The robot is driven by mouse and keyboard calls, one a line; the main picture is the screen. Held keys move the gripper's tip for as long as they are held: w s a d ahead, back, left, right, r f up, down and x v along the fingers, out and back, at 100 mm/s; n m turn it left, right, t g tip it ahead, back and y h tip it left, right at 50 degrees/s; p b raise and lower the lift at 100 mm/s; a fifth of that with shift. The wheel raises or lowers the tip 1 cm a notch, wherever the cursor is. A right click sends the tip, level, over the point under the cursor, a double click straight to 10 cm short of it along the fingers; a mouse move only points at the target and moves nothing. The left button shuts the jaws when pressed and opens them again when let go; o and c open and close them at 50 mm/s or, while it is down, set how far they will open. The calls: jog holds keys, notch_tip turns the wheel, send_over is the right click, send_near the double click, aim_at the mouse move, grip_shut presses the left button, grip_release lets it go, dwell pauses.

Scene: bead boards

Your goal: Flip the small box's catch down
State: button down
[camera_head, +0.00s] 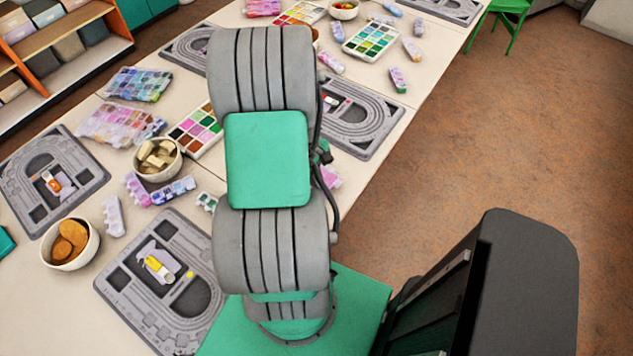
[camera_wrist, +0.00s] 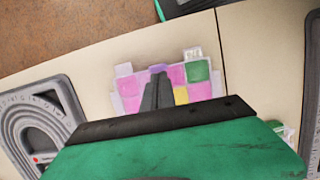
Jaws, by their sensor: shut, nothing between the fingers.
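In the wrist view, a small pink box (camera_wrist: 182,100) with green, yellow and purple patches lies on the pale table. Pale tabs stick out at its far left and far right corners; I cannot tell which part is the catch or how it is set. My gripper (camera_wrist: 158,80) is shut and empty, its dark fingers in front of the box's middle. I cannot tell whether the fingertips touch it. The gripper's dark and green body hides the near side of the box. In the head view my arm hides the gripper; a pink piece (camera_head: 331,177) shows just right of the arm.
Grey bead boards lie around: one at the wrist view's left (camera_wrist: 40,115), one right of my arm (camera_head: 360,115), one at front left (camera_head: 125,283). Bowls (camera_head: 158,176), bead boxes and paint-like palettes (camera_head: 196,130) crowd the table.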

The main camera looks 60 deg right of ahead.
jog(key=shift+s+a+r+t, duration=0.15)
jog(key=shift+s+t, duration=0.3)
jog(key=shift+t, duration=0.45)
